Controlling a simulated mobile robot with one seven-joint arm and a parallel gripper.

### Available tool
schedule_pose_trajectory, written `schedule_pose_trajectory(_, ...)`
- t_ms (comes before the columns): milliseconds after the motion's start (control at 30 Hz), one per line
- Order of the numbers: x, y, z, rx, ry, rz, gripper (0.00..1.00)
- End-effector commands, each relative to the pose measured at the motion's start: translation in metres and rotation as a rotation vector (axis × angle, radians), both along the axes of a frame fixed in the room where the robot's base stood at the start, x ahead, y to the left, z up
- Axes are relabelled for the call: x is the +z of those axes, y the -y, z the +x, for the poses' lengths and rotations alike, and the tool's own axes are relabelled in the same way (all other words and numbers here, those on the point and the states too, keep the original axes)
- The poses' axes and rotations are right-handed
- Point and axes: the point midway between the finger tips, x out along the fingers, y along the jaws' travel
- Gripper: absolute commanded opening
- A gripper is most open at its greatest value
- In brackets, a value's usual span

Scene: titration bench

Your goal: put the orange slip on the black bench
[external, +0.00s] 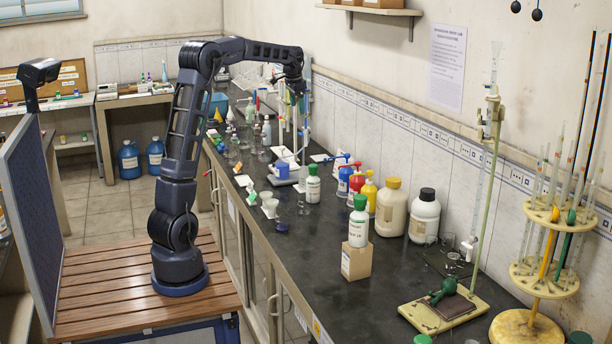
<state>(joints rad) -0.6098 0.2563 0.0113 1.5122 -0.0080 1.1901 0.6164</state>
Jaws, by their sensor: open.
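The black bench (400,282) runs along the tiled wall from the front right to the back. My arm reaches over its far part from the left. My gripper (298,92) points down above the back of the bench, among upright stands and glassware. It is open, though its fingers are small and hard to make out here. I cannot pick out the orange slip with certainty; it may be hidden or too small among the crowded items.
Bottles with coloured caps, including a white black-capped bottle (424,217), stand along the wall side. A green-capped bottle stands on a cardboard box (356,262). A burette stand (482,200) and a yellow pipette rack (553,214) rise at right. Bare bench lies in front of the box.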

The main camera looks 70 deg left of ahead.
Motion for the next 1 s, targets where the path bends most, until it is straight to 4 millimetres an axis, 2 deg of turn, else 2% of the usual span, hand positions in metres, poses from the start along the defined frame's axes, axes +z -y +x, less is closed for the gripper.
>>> schedule_pose_trajectory(33,0.009,0.025,-0.006,-0.007,0.01,0.003,0.81)
schedule_pose_trajectory(100,0.015,0.055,-0.014,-0.007,0.021,0.003,0.81)
schedule_pose_trajectory(267,0.028,0.12,-0.039,-0.009,0.049,0.002,0.81)
schedule_pose_trajectory(500,0.033,0.208,-0.089,-0.011,0.091,-0.004,0.81)
schedule_pose_trajectory(767,0.023,0.288,-0.155,-0.015,0.138,-0.02,0.81)
schedule_pose_trajectory(1000,-0.002,0.347,-0.222,-0.021,0.18,-0.042,0.81)
